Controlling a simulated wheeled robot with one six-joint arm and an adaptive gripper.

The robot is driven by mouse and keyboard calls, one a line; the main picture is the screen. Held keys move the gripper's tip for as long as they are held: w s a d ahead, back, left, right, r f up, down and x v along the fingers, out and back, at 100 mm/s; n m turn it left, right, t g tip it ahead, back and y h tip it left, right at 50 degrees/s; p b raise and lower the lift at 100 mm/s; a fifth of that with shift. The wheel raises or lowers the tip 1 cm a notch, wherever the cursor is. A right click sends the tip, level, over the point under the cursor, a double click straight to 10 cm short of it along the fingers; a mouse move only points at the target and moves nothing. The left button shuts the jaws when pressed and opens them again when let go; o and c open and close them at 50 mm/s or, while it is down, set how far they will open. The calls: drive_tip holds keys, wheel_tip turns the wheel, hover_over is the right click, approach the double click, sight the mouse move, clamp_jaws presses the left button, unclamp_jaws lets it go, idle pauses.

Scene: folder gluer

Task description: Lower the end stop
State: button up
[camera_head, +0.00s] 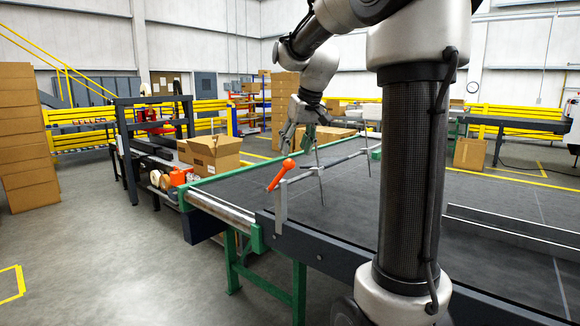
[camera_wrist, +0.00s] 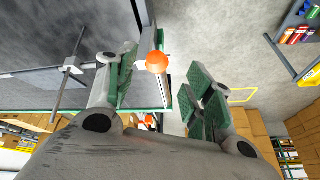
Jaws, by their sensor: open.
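An orange lever handle (camera_head: 281,175) with a round knob stands tilted on a grey metal bracket (camera_head: 281,204) at the near edge of the dark conveyor table. A thin grey cross bar (camera_head: 345,160) with upright rods runs from near the lever over the table; I take this assembly to be the end stop. My gripper (camera_head: 297,138) is open and empty, above and slightly beyond the knob, fingers pointing down. In the wrist view, the orange knob (camera_wrist: 156,62) shows between the green-padded fingers of my gripper (camera_wrist: 165,85), nearer the left one. I see no contact.
The dark conveyor table (camera_head: 330,220) has green edge parts and a grey side rail. An open cardboard box (camera_head: 212,155) and orange machine parts stand to the left. Stacked cartons (camera_head: 285,100) are behind. The floor at left is clear.

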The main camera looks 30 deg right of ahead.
sight(291, 160)
drive_tip(key=x, duration=0.8)
drive_tip(key=shift+w+d+r, duration=0.1)
drive_tip(key=shift+w+d, duration=0.05)
drive_tip(key=shift+w, duration=0.2)
drive_tip(key=shift+c, duration=0.3)
clamp_jaws()
